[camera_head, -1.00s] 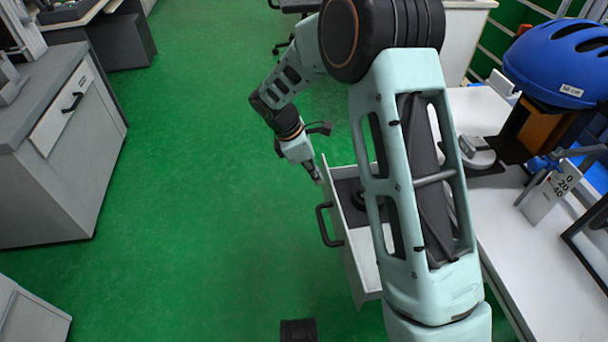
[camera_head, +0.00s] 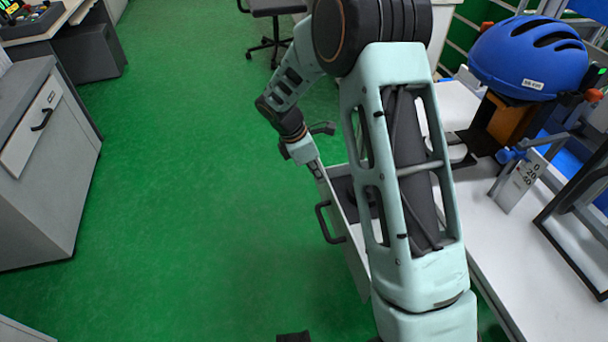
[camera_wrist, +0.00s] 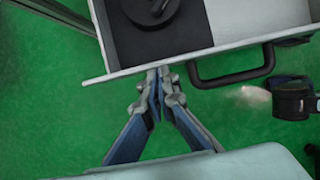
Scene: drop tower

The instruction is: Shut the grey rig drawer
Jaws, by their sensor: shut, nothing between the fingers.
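The grey rig drawer (camera_head: 355,256) stands pulled out from the white bench, its front facing left in the head view. Its dark loop handle (camera_head: 326,222) is on that front. In the wrist view the drawer's front rim (camera_wrist: 230,52) runs across the top, with the handle (camera_wrist: 240,79) right of my fingers. My gripper (camera_head: 319,172) is shut and empty at the far end of the drawer front. Its fingertips (camera_wrist: 160,73) meet the front panel in the wrist view; whether they press on it I cannot tell. My arm hides part of the drawer.
A dark round item (camera_wrist: 150,8) lies in the drawer. The white bench (camera_head: 515,275) at right carries a blue helmet (camera_head: 530,58) on a rig and a scale plate (camera_head: 521,182). A grey cabinet (camera_head: 45,165) stands at left. The green floor (camera_head: 190,220) between is clear.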

